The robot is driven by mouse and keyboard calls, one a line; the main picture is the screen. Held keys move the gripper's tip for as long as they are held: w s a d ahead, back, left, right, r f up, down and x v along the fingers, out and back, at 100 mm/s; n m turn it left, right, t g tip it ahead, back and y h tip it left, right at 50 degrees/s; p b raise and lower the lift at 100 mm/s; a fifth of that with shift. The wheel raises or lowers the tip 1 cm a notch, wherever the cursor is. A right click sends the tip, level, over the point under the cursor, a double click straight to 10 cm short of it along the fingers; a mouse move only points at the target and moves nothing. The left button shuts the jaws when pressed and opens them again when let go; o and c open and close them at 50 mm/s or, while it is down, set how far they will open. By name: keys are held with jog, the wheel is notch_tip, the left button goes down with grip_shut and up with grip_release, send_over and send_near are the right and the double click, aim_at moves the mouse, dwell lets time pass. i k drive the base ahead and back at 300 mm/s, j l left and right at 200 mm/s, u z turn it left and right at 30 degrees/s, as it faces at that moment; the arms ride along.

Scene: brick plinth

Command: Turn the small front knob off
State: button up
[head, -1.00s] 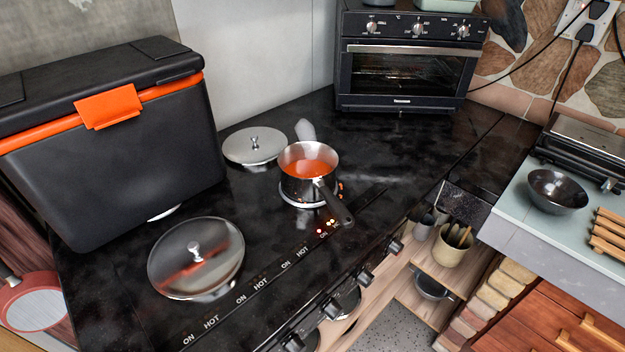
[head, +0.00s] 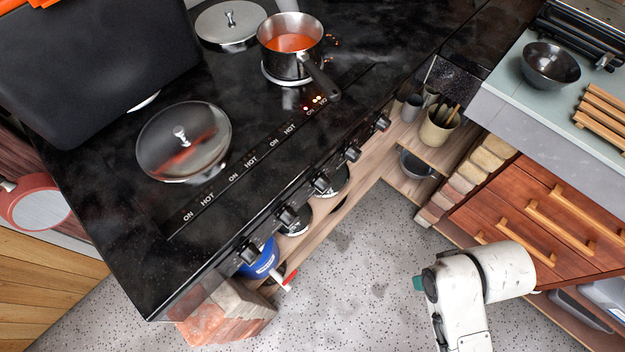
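A row of several dark knobs runs along the front edge of the black stove (head: 190,255). From near left to far right these include the first knob (head: 249,252), second knob (head: 290,215), third knob (head: 321,183), fourth knob (head: 352,152) and last knob (head: 382,122). They look alike in size, so I cannot tell which is the small front one, nor their settings. Red and yellow indicator lights (head: 318,100) glow near the far right end of the printed strip. My white arm shows at lower right, right of the knobs and apart from them; my gripper is not in view.
A saucepan (head: 290,66) of orange-red liquid stands on the stove, its handle toward the front edge. A lid (head: 183,142) lies near the left, another lid (head: 230,22) at the back. Open speckled floor (head: 350,265) lies before the knobs; wooden drawers (head: 545,215) stand right.

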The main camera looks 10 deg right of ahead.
aim_at(354, 154)
jog(key=l+u, duration=0.2)
jog(key=l, duration=0.25)
jog(key=k+l+u, duration=0.2)
jog(key=l, duration=0.25)
jog(key=k+l+u, duration=0.2)
jog(key=l, duration=0.25)
jog(key=i, duration=0.1)
